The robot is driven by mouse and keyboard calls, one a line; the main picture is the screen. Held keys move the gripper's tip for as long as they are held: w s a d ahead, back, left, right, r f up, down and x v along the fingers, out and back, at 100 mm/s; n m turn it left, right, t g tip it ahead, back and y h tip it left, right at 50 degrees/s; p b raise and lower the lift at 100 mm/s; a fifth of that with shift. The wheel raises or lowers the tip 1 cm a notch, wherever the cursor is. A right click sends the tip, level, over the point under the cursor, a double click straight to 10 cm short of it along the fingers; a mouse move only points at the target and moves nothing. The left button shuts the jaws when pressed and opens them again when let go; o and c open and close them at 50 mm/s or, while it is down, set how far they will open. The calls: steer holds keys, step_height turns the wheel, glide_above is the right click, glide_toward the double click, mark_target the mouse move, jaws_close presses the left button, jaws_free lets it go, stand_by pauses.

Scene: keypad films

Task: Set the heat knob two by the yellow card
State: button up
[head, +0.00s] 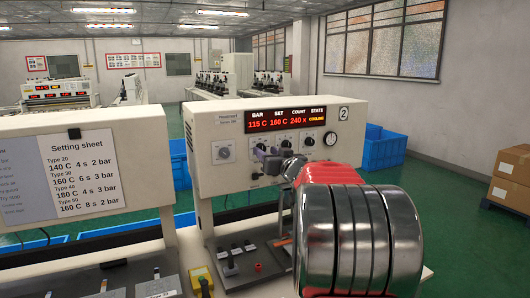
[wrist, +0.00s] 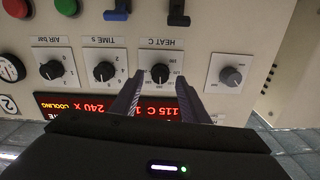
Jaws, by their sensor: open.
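The heat knob (wrist: 160,73), black on a white dial, shows upside down in the wrist view beside its label HEAT C. My gripper (wrist: 160,86) is open, with one finger on each side of this knob; I cannot tell whether they touch it. The display (head: 285,117) reads 115 C, set 160 C, 240 x, cooling. A yellow item (head: 200,278) is at the lower front; I cannot tell whether it is the card.
The time knob (wrist: 104,72) and air knob (wrist: 51,70) are close beside, and a grey-plated knob (wrist: 231,76) is on the other side. A white setting sheet (head: 85,175) hangs on the left machine. Small levers (head: 232,268) stand on the deck below.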

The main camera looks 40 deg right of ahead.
steer(key=shift+x, duration=0.95)
steer(key=shift+c, duration=0.3)
jaws_close()
steer(key=shift+m, duration=0.3)
steer(key=shift+o, duration=0.3)
jaws_free()
steer(key=shift+s, duration=0.1)
